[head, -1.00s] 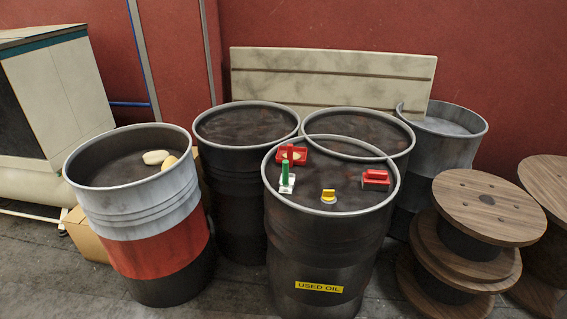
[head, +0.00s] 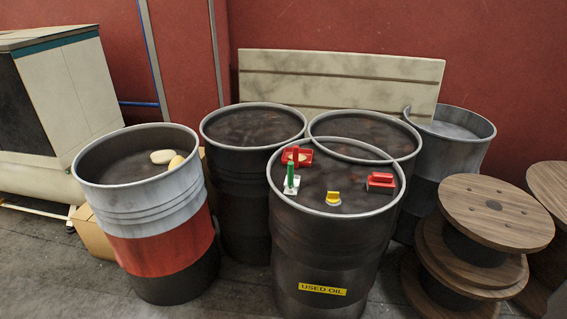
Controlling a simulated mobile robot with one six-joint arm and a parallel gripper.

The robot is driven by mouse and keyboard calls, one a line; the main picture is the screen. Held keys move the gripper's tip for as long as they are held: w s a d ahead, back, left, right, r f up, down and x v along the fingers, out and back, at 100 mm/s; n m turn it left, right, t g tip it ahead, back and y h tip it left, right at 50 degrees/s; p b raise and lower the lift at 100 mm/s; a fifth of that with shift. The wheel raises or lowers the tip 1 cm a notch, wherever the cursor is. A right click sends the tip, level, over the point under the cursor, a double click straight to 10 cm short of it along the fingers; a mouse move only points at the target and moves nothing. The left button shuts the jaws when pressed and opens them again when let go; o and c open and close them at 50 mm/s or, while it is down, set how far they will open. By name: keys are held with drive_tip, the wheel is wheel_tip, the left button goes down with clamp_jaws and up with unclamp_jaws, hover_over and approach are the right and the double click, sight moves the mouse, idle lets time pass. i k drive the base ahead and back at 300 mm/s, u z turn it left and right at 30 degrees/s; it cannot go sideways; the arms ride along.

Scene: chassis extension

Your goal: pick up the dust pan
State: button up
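No thing in the head view is plainly a dust pan at this size. Several small things stand on top of the front dark barrel (head: 318,245). A red piece with a pale round part (head: 303,156) is at its back left. A white piece with an upright green handle (head: 291,181) stands just in front of that. A small yellow piece (head: 333,198) is near the middle front, and a red block-like piece (head: 380,182) is at the right. I cannot tell which, if any, is the dust pan. My gripper is not in view.
A white, red and black barrel (head: 160,235) at left holds two pale rounded things (head: 168,159). More barrels (head: 254,125) stand behind, before a pale panel (head: 340,78) and red wall. Wooden spools (head: 496,212) stand at right. Bare floor shows at lower left.

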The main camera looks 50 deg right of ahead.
sight(297, 151)
drive_tip(key=u, duration=0.15)
drive_tip(key=i, duration=1)
drive_tip(key=u, duration=0.1)
drive_tip(key=k, duration=0.95)
drive_tip(key=z, duration=0.25)
drive_tip(key=i, duration=0.45)
drive_tip(key=u, duration=0.1)
